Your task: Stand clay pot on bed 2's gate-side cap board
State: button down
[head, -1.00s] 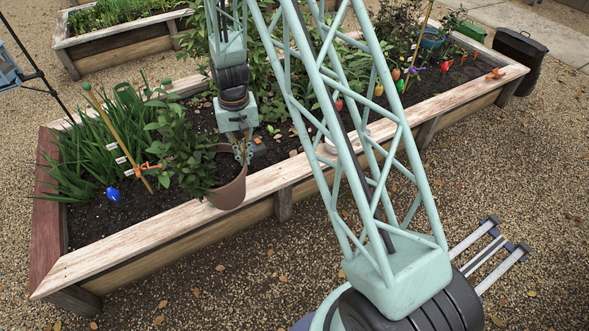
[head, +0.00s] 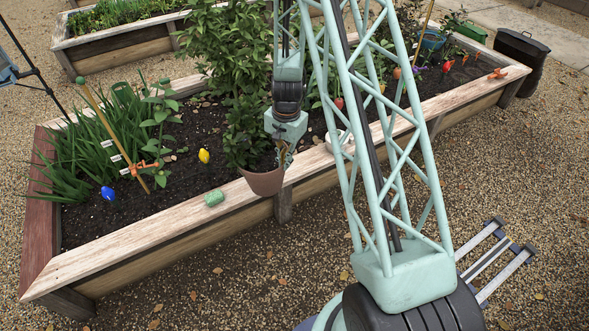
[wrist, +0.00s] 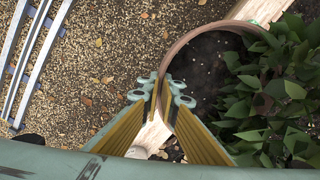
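The clay pot (head: 264,182) is reddish brown and holds a leafy plant (head: 240,128). My gripper (head: 284,152) is at the right side of its rim. In the wrist view my gripper's yellow-lined fingers (wrist: 163,86) are closed on the pot wall, one on each side, and the pot (wrist: 181,48) with dark soil shows beyond them. The pot is roughly upright over the near cap board (head: 130,240) of the near raised bed. I cannot tell whether its base touches the board. No label shows which bed or board this is.
A white dish (head: 338,140) sits right of my gripper. The board further left is clear.

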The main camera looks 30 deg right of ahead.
jog(key=s+d+f+m+b, duration=0.2)
jog(key=s+d+f+m, duration=0.3)
jog(key=d, duration=0.5)
jog(key=shift+f+m+b, duration=0.4)
jog(key=shift+f+m, duration=0.1)
jog(key=shift+f, duration=0.05)
jog(key=shift+w+d+p, duration=0.15)
jog(key=shift+w+p, duration=0.15)
jog(key=shift+p, duration=0.25)
jog(key=w+d+p, duration=0.3)
jog(key=w+p, duration=0.1)
jog(key=w, duration=0.3)
jog(key=w+d+f+p, duration=0.1)
jog(key=w+d+p, duration=0.2)
jog(key=w+p, duration=0.2)
jog(key=shift+w+d+f, duration=0.25)
jog(key=shift+w, duration=0.7)
dwell(0.5)
jog(key=shift+f, duration=0.1)
